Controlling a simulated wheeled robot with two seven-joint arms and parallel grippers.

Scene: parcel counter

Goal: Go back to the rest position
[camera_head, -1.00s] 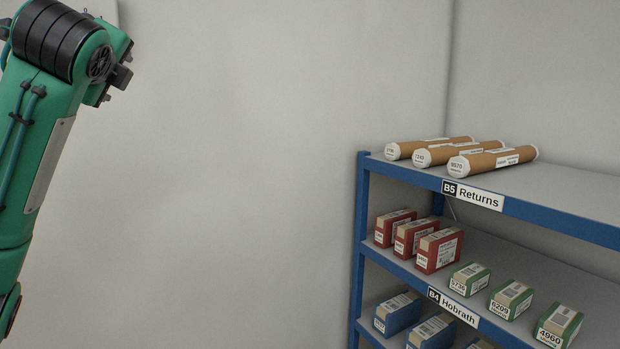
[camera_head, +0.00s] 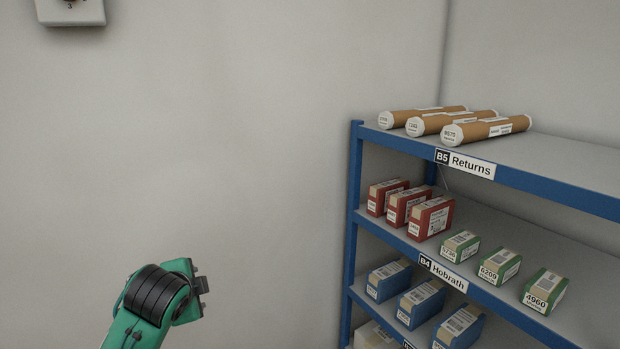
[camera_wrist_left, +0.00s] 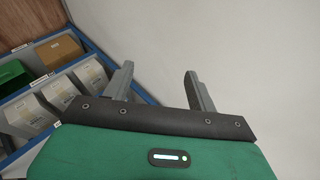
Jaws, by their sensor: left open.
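My left gripper shows in the left wrist view (camera_wrist_left: 160,85), its two grey fingers spread apart with nothing between them and pale wall behind. In the head view my green left arm, with a black ribbed joint, comes in at the lower left; its gripper fingers cannot be made out there. The arm is apart from the shelf rack (camera_head: 354,210). My right gripper is in neither view.
The blue rack stands at the right. Cardboard tubes (camera_head: 487,131) lie on its "B5 Returns" shelf. Red boxes (camera_head: 431,218) and green boxes (camera_head: 499,266) stand on the "B4 Hobrath" shelf, blue boxes (camera_head: 421,303) below. Space before the wall is clear.

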